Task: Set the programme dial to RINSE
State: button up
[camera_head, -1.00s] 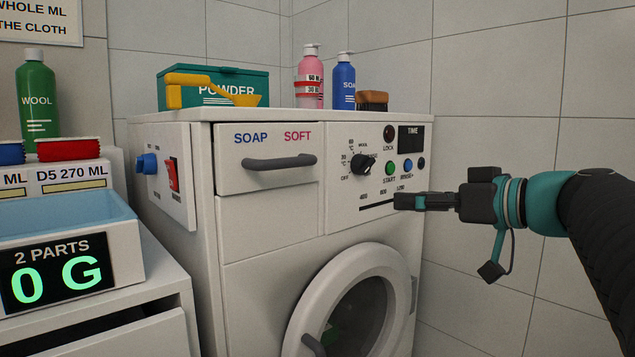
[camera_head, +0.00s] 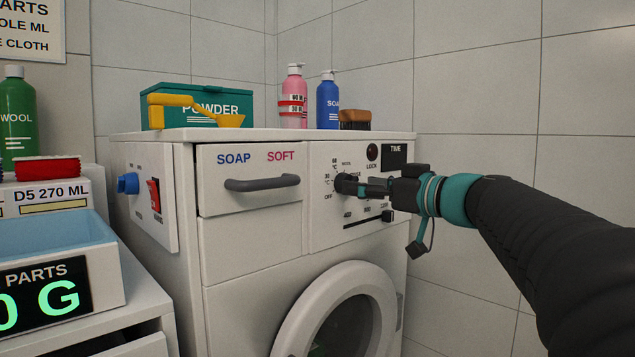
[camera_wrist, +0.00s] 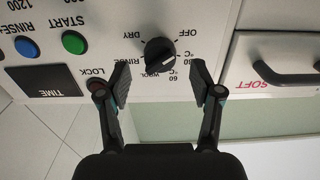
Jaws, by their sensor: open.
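The programme dial (camera_head: 345,183) is a round black knob on the white washing machine's front panel. In the wrist view, which is upside down, the dial (camera_wrist: 160,54) lies between and just beyond my fingertips. In the head view my gripper (camera_head: 372,189) reaches in from the right and covers part of the panel.
The green START button (camera_wrist: 74,42) and blue RINSE+ button (camera_wrist: 27,47) are beside the dial. A slider (camera_head: 387,216) is below it. The soap drawer handle (camera_head: 262,184) juts out to the left. Bottles and a brush (camera_head: 355,120) stand on top.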

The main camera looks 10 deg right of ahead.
aim_at(340, 177)
jog(key=shift+x, duration=1.45)
jog(key=c, duration=1.1)
jog(key=shift+c, duration=0.2)
